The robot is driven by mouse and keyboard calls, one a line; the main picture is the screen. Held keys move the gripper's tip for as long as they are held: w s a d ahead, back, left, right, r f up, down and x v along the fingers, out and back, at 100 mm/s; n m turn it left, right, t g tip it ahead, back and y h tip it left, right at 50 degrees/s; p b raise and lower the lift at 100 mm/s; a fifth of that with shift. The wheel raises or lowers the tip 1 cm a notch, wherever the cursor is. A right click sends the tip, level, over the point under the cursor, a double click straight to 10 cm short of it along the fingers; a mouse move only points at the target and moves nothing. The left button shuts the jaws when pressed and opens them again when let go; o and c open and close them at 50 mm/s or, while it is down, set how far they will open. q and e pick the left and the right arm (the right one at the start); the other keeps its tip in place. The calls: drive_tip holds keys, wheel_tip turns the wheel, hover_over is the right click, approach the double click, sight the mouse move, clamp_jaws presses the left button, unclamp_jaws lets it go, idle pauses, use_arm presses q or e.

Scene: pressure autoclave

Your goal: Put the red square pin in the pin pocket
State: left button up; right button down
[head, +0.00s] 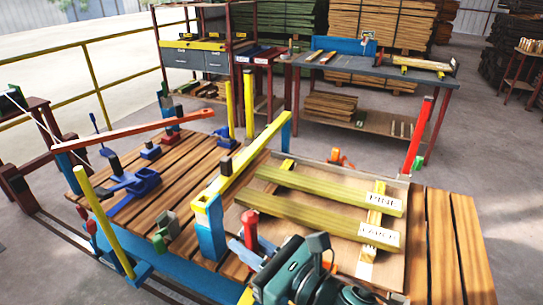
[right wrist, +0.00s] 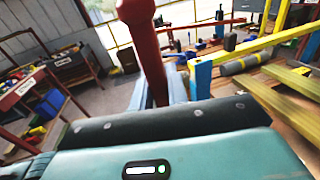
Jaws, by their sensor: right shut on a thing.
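The red square pin (head: 250,229) stands roughly upright in my right gripper (head: 246,247), near the front of the slatted bench, beside a blue post. My right gripper is shut on its lower part. In the right wrist view the pin (right wrist: 152,55) rises from between the grey-blue fingers, with a knob at its top; its lower end is hidden. I cannot make out which opening is the pin pocket. My left gripper does not show.
A yellow beam (head: 243,165) crosses the bench on blue posts (head: 209,228). A shallow wooden tray (head: 318,254) holds yellow-green bars labelled PINE and LARCH. Blue clamps (head: 133,184) and an orange-red bar (head: 135,130) occupy the left side. A red post (head: 418,135) stands at the back right.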

drive_tip(key=shift+d+r, duration=0.2)
drive_tip(key=d+f+m+t+h, duration=0.2)
drive_tip(key=d+m+t+h, duration=0.2)
drive_tip(key=d, duration=0.9)
drive_tip(key=d+f+m+t+h, duration=0.2)
drive_tip(key=d+m+t+h, duration=0.2)
drive_tip(key=d+m+h, duration=0.3)
drive_tip(key=d+h, duration=0.4)
drive_tip(key=d, duration=0.2)
drive_tip(key=shift+s+f, duration=0.25)
drive_tip(key=shift+s, duration=0.15)
